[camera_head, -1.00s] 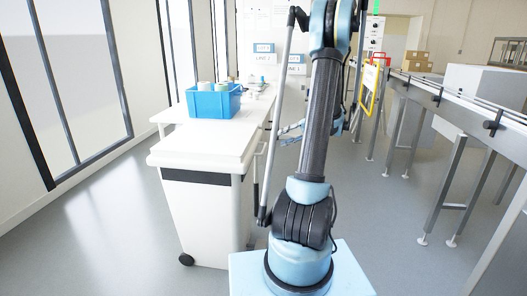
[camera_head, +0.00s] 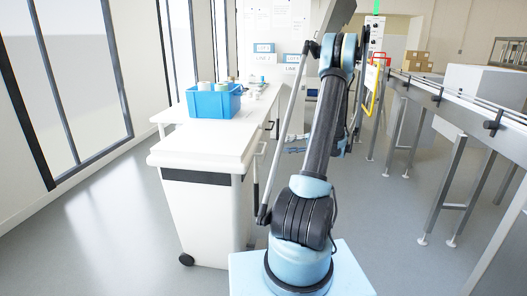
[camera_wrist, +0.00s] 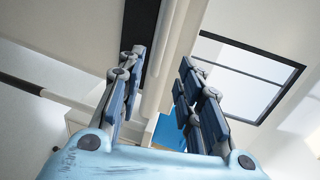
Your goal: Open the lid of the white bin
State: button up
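The white bin (camera_head: 207,215) stands left of my arm in the head view, with a dark band under its lid and a black wheel at its foot. Its white lid (camera_head: 203,147) lies flat on top, closed. My gripper (camera_wrist: 160,92) shows in the wrist view with its two blue-and-grey fingers spread apart and nothing visible between the pads. In the head view my gripper cannot be made out clearly behind my arm. In the wrist view, a pale long edge and a dark strip lie beyond the fingers; I cannot tell whether they belong to the bin.
A blue crate (camera_head: 213,104) with several containers sits on the white counter (camera_head: 172,116) behind the bin. A conveyor (camera_head: 440,100) on metal legs runs along the right. Tall windows line the left wall. The floor left of the bin is clear.

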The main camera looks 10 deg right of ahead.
aim_at(264, 148)
jog(key=x, duration=1.2)
jog(key=shift+w+a, duration=0.1)
jog(key=shift+a, duration=0.15)
grip_shut()
